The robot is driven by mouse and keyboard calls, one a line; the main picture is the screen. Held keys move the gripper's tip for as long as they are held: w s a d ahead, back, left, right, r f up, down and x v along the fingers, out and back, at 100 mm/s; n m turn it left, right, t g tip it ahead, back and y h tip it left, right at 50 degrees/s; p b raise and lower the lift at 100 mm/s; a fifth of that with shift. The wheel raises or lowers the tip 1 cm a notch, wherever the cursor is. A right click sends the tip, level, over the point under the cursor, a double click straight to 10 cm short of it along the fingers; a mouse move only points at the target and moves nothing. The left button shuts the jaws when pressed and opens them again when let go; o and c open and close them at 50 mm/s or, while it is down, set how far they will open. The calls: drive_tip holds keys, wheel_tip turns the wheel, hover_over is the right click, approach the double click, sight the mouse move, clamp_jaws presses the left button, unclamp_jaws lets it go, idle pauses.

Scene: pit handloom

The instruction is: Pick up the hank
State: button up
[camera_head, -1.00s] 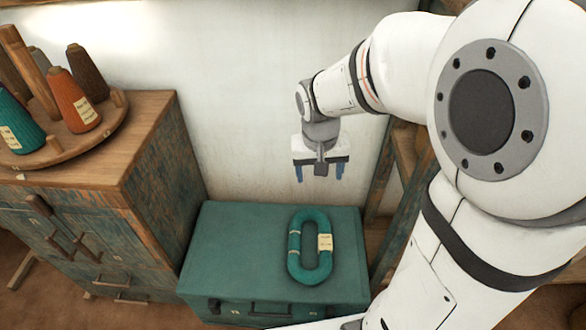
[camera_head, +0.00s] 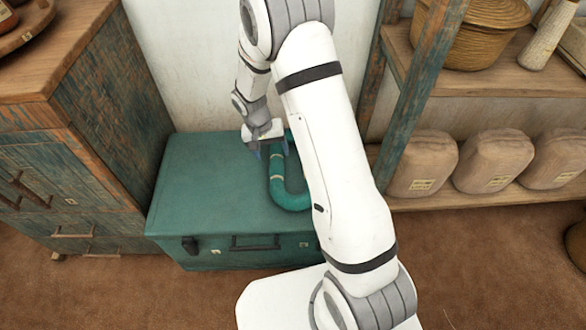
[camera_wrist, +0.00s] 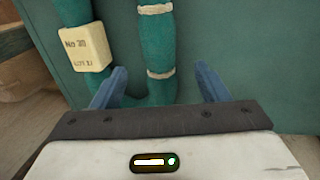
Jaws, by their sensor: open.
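The hank (camera_head: 278,182) is a teal oval loop lying on the lid of a green chest (camera_head: 195,175). My arm hides its right part in the head view. In the wrist view the hank (camera_wrist: 155,45) shows two strands, one with two pale bands and one with a cream paper tag (camera_wrist: 86,48). My gripper (camera_head: 271,149) is open at the far end of the hank. In the wrist view the banded strand runs into the gap between the blue fingers (camera_wrist: 160,80), and the left finger is close to the loop's curve. I cannot tell whether they touch.
A wooden drawer cabinet (camera_head: 115,105) stands left of the chest. At right, a shelf (camera_head: 490,195) holds several brown sacks (camera_head: 495,162), with a basket (camera_head: 470,30) above. The white wall is close behind the chest. The left part of the lid is clear.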

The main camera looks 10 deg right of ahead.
sight(275, 160)
drive_tip(key=f, duration=0.1)
drive_tip(key=f+b, duration=0.1)
drive_tip(key=f, duration=0.1)
drive_tip(key=d+f+b, duration=0.1)
drive_tip(key=f, duration=0.1)
drive_tip(key=shift+s, duration=0.3)
drive_tip(key=shift+c, duration=0.5)
drive_tip(key=c, duration=1)
